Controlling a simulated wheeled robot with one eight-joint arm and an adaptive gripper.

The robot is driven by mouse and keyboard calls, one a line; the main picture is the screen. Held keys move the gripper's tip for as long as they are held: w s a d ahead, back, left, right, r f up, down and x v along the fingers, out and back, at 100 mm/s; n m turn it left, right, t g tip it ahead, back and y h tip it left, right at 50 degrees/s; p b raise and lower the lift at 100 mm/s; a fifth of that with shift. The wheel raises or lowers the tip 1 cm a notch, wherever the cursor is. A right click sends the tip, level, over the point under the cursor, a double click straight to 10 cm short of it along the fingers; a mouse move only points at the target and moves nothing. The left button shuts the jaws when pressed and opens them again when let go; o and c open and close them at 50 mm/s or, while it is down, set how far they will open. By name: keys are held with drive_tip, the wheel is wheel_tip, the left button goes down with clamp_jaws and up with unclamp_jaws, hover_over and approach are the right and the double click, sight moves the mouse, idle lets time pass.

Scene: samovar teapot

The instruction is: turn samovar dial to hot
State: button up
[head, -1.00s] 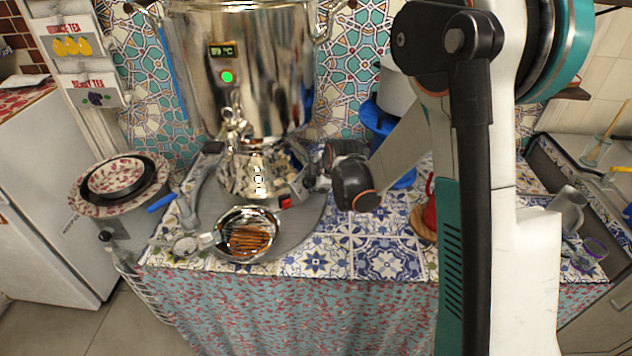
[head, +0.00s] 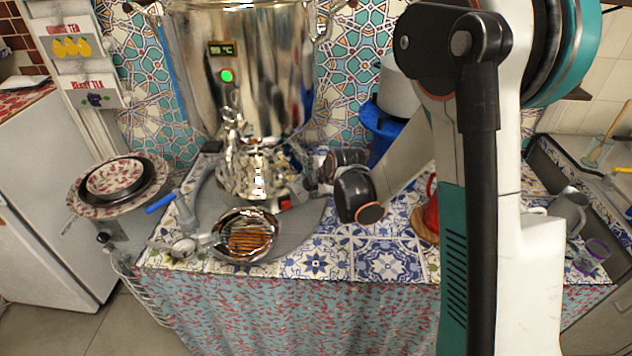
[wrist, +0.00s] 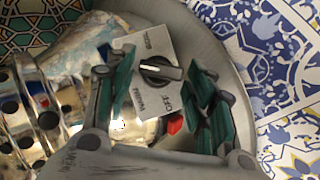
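The large shiny metal samovar (head: 240,90) stands at the back of the counter with a lit display and a green light. The knob's pale line lies nearly level in the picture. My gripper (wrist: 161,75) is open, its green-padded fingers on either side of the knob with visible gaps.
A red piece (wrist: 176,123) shows near the plate. A strainer bowl with brown sticks (head: 247,237) stands on the round grey tray (head: 308,222). A red pot (head: 431,208) and blue container (head: 385,125) are to the right. Blue-patterned tiles (head: 385,262) are clear at the front.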

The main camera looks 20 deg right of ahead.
idle(0.3)
drive_tip(key=v, duration=1.2)
idle(0.3)
drive_tip(key=s+r+m, duration=0.4)
drive_tip(key=s+m, duration=0.5)
drive_tip(key=s, duration=0.3)
drive_tip(key=s+r+m+g+h, duration=0.1)
drive_tip(key=s+r+m, duration=0.3)
drive_tip(key=s+m, duration=0.5)
drive_tip(key=s, duration=0.4)
drive_tip(key=shift+s+m+g, duration=0.15)
drive_tip(key=shift+m+g, duration=0.15)
drive_tip(key=shift+m, duration=0.1)
